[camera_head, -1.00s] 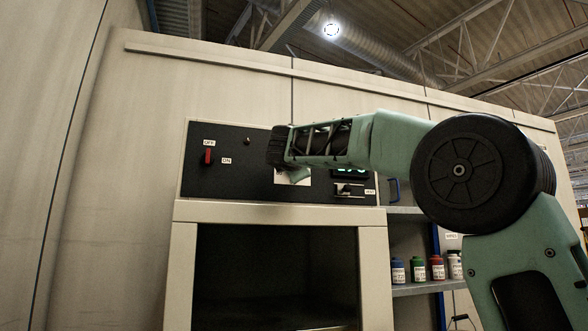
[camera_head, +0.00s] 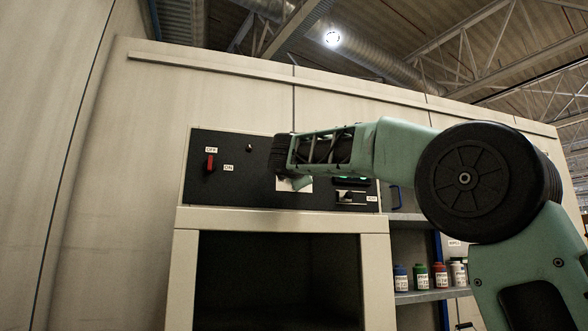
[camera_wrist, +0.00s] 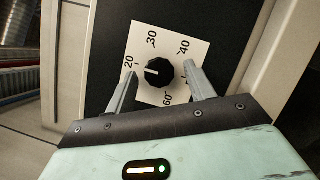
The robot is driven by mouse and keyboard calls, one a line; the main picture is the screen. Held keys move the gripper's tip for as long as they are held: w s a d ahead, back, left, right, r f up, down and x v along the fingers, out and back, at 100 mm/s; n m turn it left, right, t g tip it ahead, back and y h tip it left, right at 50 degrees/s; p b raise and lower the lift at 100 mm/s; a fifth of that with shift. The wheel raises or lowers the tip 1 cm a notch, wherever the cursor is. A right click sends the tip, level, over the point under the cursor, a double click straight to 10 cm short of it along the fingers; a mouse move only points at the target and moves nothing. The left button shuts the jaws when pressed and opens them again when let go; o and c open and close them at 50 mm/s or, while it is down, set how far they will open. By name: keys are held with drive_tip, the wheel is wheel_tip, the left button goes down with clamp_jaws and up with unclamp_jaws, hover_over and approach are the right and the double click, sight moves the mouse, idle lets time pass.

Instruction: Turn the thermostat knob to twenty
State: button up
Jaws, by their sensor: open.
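The thermostat knob (camera_wrist: 159,73) is black and round, on a white dial plate (camera_wrist: 146,46) in the wrist view. Its white pointer line points left, towards the 20 mark or just below it. The numbers 20, 30, 40 and 60 are readable; the right finger partly hides 50. My gripper (camera_wrist: 161,67) is open, with one finger on each side of the knob. Gaps show between fingers and knob, though depth contact is unclear. In the head view my arm hides the knob, and only a lower part of the dial plate (camera_head: 303,186) shows.
The black control panel (camera_head: 228,190) carries a red OFF/ON switch (camera_head: 210,163) at left, and a slider switch (camera_head: 350,197) with a partly hidden green display at right. An open chamber (camera_head: 275,265) lies below. Several bottles (camera_head: 420,276) stand on a shelf to the right.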

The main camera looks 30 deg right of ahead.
drive_tip(key=b+v, duration=0.3)
drive_tip(key=v, duration=1.4)
drive_tip(key=shift+a, duration=0.1)
drive_tip(key=a+f+g+y, duration=0.2)
drive_tip(key=a+f+y, duration=0.15)
drive_tip(key=f, duration=0.65)
drive_tip(key=a+f+g+y, duration=0.2)
drive_tip(key=a+f, duration=0.3)
drive_tip(key=f, duration=0.6)
drive_tip(key=a+f+g+y, duration=0.2)
drive_tip(key=a+f+y, duration=0.15)
drive_tip(key=f, duration=0.65)
drive_tip(key=s+a+f+m+g+y, duration=0.25)
drive_tip(key=s+f+m+g, duration=0.2)
drive_tip(key=s+f, duration=0.9)
drive_tip(key=s+a+f+m+g+y, duration=0.1)
drive_tip(key=s+a+f+m+g, duration=0.3)
drive_tip(key=s+f, duration=0.9)
wheel_tip(320, 180, up, 19)
drive_tip(key=d+g+p, duration=0.1)
drive_tip(key=p, duration=2)
drive_tip(key=shift+w+r, duration=0.2)
drive_tip(key=shift+w, duration=0.1)
